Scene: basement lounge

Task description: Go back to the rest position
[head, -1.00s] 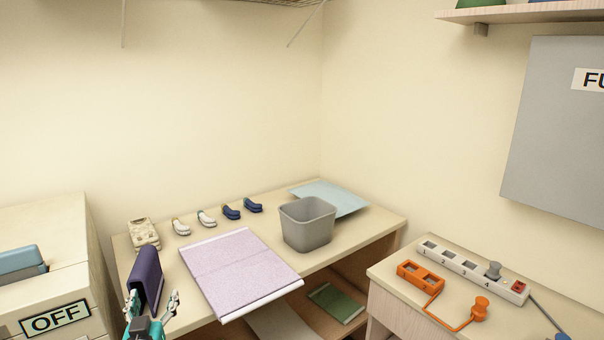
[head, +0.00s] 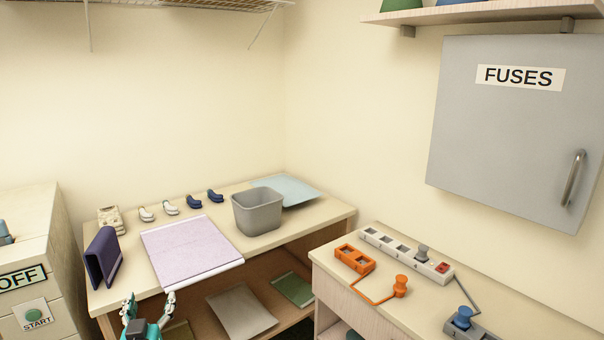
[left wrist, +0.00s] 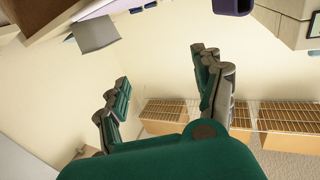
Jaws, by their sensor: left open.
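My left gripper (head: 148,308) is at the bottom left of the head view, low in front of the wooden table (head: 330,212). It is open and empty. In the left wrist view its two green and grey fingers (left wrist: 165,95) stand wide apart with nothing between them. My right gripper is not in view.
The table holds a purple mat (head: 190,250), a grey bin (head: 257,212), a dark purple stand (head: 103,258) and several small grips. A lower shelf carries flat sheets (head: 240,310). At right, a cabinet bears a power strip (head: 405,255) and an orange socket block (head: 355,259).

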